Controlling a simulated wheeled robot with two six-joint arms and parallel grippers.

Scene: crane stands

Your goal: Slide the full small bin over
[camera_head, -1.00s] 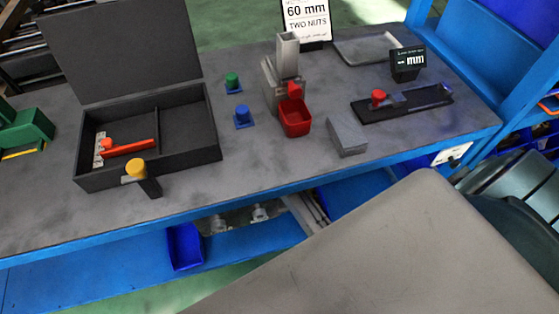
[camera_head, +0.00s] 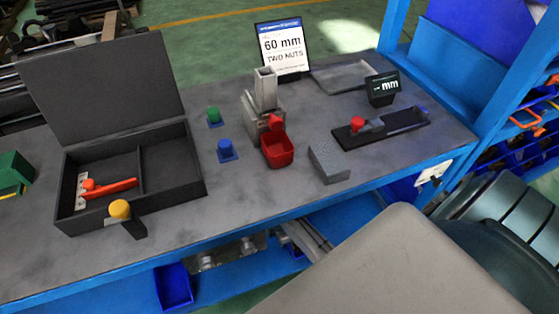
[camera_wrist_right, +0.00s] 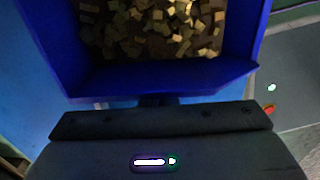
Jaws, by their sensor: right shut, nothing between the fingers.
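In the right wrist view, a blue bin (camera_wrist_right: 165,80) fills the upper part of the picture. It holds many small blocky yellowish-brown pieces (camera_wrist_right: 155,28). My right gripper (camera_wrist_right: 160,100) is at the near wall of this bin, its fingers small, dark and shut with nothing between them. Whether they touch the wall I cannot tell. In the head view, a small blue bin (camera_head: 173,287) is on the blue lower shelf under the bench. I cannot tell whether it is the same bin. My left gripper is in neither view.
The grey bench (camera_head: 285,190) carries an open black case (camera_head: 195,190), a red cup (camera_head: 277,150), a grey block (camera_head: 329,163), a black gauge fixture (camera_head: 385,132) and a "60 mm TWO NUTS" sign (camera_head: 280,48). A large grey surface (camera_head: 400,265) fills the head view's lower right.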

